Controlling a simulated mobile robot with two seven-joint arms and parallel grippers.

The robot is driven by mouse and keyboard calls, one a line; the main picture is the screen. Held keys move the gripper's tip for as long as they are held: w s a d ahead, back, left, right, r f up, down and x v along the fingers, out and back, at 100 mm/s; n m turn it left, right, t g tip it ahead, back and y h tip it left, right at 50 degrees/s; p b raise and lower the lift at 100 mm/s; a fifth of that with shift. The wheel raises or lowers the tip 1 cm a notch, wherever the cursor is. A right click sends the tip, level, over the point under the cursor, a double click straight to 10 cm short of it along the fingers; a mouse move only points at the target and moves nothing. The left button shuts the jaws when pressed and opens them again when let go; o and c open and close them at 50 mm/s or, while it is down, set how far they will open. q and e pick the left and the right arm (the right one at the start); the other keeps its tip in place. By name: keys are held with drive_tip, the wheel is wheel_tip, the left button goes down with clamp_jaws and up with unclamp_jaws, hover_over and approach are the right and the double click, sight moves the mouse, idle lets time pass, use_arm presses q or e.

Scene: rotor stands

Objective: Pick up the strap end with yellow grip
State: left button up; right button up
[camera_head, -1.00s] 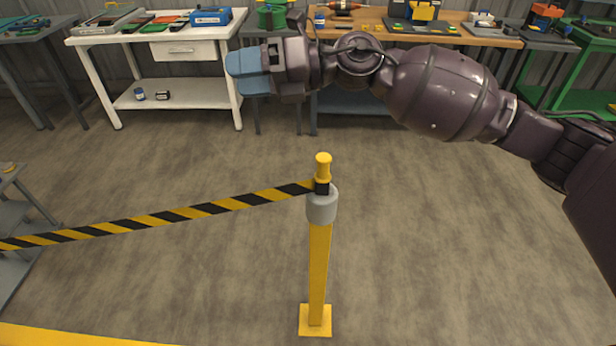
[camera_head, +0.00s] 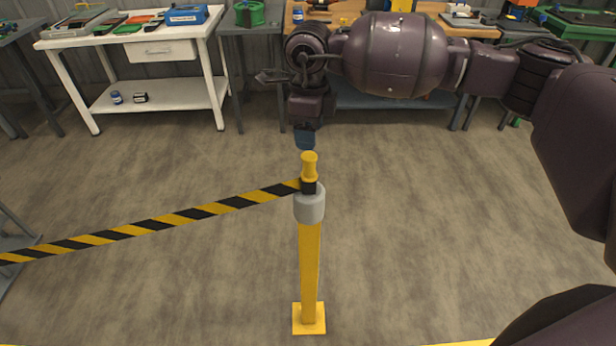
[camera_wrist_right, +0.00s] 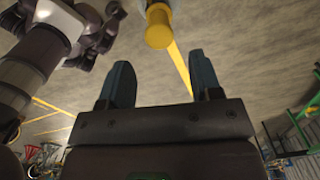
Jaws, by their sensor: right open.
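The yellow grip (camera_head: 309,166) of the strap end stands upright on a black block (camera_head: 309,187) at the top of the post. The black and yellow striped strap (camera_head: 180,217) runs from it to the left. The post has a grey collar (camera_head: 309,206) and a yellow shaft (camera_head: 309,265). My right gripper (camera_head: 305,141) points down just behind and above the grip, with blue fingers. In the right wrist view, the fingers (camera_wrist_right: 160,82) are apart and empty, and the yellow grip (camera_wrist_right: 158,28) lies ahead of them, beyond the fingertips.
A white workbench (camera_head: 140,45) with a drawer stands at the back left. A grey table (camera_head: 236,29) and a wooden-topped bench (camera_head: 478,31) stand at the back. The concrete floor around the post is clear.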

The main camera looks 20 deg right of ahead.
sight(309, 159)
wheel_tip(309, 159, down, 10)
drive_tip(key=shift+f, duration=0.1)
drive_tip(key=c, duration=0.9)
drive_tip(key=shift+c, duration=0.2)
wheel_tip(309, 159, up, 20)
idle(0.5)
